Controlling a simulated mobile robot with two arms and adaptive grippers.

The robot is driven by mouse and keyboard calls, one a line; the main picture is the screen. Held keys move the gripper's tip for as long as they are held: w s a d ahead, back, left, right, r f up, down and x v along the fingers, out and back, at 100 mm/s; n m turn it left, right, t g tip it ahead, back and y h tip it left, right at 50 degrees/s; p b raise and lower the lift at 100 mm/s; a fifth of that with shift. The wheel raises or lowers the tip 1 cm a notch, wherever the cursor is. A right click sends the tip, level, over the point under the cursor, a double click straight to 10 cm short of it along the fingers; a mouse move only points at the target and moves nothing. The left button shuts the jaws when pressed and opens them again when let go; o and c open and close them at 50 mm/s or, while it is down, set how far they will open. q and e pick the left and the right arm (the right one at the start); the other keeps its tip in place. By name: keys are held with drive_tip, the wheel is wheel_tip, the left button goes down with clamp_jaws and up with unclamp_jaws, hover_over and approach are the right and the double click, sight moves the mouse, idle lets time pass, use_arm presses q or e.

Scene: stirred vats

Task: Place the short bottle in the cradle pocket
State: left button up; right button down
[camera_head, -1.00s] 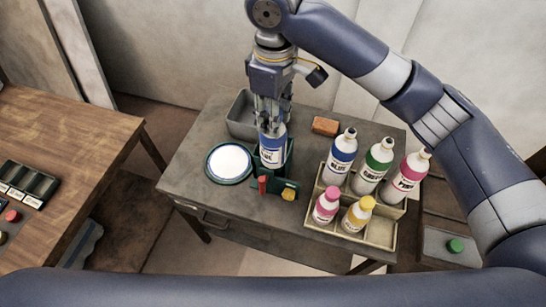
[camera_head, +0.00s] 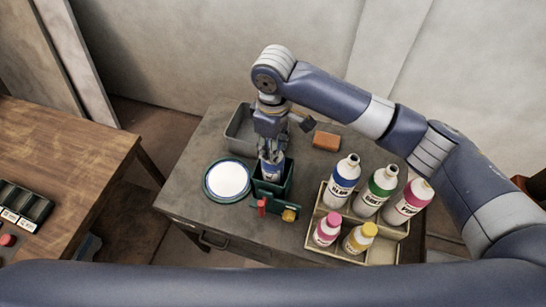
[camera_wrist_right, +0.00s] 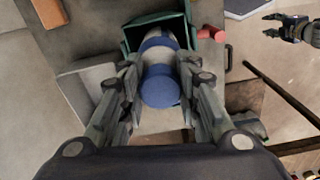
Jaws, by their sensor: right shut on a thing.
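The short bottle (camera_head: 273,170), white with a blue label and blue cap, is held upright by my right gripper (camera_head: 271,156). Its lower part is hidden behind the front wall of the green cradle pocket (camera_head: 272,188). In the right wrist view the blue cap (camera_wrist_right: 160,87) sits between the fingers, and the bottle's far end is between the green pocket walls (camera_wrist_right: 128,36). I cannot tell whether it rests on the pocket floor. My left gripper (camera_wrist_right: 271,26) shows at the upper right of the wrist view, apart from the table, with its fingers apart.
A round white plate with a dark rim (camera_head: 228,181) lies left of the cradle. A grey bin (camera_head: 236,130) and an orange-brown block (camera_head: 326,141) are behind. A crate (camera_head: 380,249) of several bottles stands right. A red piece (camera_head: 262,206) and a yellow knob (camera_head: 289,215) are in front.

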sight(272, 173)
drive_tip(key=shift+w+f, duration=0.2)
drive_tip(key=shift+f, duration=1.3)
wheel_tip(272, 173, down, 4)
drive_tip(key=shift+s+r+p, duration=0.1)
drive_tip(key=shift+r+p, duration=0.05)
drive_tip(key=shift+p, duration=0.45)
use_arm(q)
drive_tip(key=shift+w+r, duration=0.8)
drive_tip(key=shift+w, duration=0.2)
drive_tip(key=shift+s+a, duration=0.1)
drive_tip(key=shift+s, duration=0.1)
drive_tip(key=shift+s, duration=0.15)
use_arm(e)
drive_tip(key=c, duration=1.2)
unclamp_jaws()
